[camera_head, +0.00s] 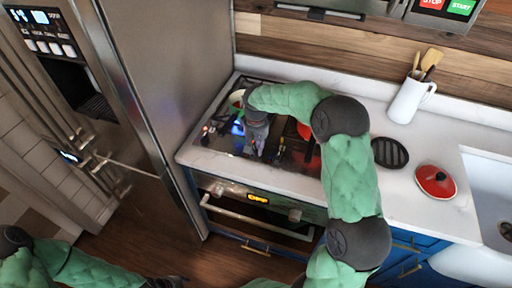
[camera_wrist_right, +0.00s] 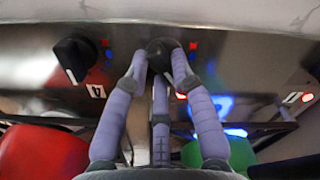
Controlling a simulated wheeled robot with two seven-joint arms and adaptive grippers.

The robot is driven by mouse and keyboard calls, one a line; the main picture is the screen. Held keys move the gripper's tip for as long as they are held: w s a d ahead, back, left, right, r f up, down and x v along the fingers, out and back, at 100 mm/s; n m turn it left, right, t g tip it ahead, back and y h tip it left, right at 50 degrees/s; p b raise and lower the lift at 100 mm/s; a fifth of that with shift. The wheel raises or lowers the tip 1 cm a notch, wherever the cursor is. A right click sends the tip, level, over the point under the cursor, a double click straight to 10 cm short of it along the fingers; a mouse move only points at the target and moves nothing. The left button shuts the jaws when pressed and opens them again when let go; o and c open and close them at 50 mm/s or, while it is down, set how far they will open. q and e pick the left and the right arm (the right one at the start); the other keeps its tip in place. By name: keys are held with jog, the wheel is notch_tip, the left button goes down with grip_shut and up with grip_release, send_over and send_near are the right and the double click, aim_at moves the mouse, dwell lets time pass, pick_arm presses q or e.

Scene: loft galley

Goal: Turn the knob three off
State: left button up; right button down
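In the right wrist view a dark round knob (camera_wrist_right: 161,48) sits on the steel cooktop panel. The fingers of my right gripper (camera_wrist_right: 160,62) close in around it, their tips against its sides. Its label is hidden behind the fingers. To its left is a black knob (camera_wrist_right: 75,58) with a white pointer line, above a label reading 4 (camera_wrist_right: 95,91). In the head view my right gripper (camera_head: 255,138) reaches down over the cooktop (camera_head: 215,140) and hides most of the knobs. My left gripper (camera_head: 165,283) is only partly visible at the bottom edge; its fingers cannot be made out.
A red pot (camera_wrist_right: 40,153) and a green one (camera_wrist_right: 232,152) stand near the gripper. Blue light glows on the cooktop. A grill disc (camera_head: 390,153), red lid (camera_head: 436,182) and white utensil jug (camera_head: 408,100) are on the counter. A tall fridge (camera_head: 180,70) stands at left.

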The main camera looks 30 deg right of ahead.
aim_at(256, 150)
jog(key=shift+m, duration=0.4)
jog(key=m, duration=0.2)
jog(key=shift+m+p, duration=0.4)
jog(key=shift+s+m, duration=0.1)
jog(key=shift+m, duration=1.6)
jog(key=c, duration=1)
grip_release()
jog(key=shift+c, duration=0.2)
notch_tip(256, 150, up, 12)
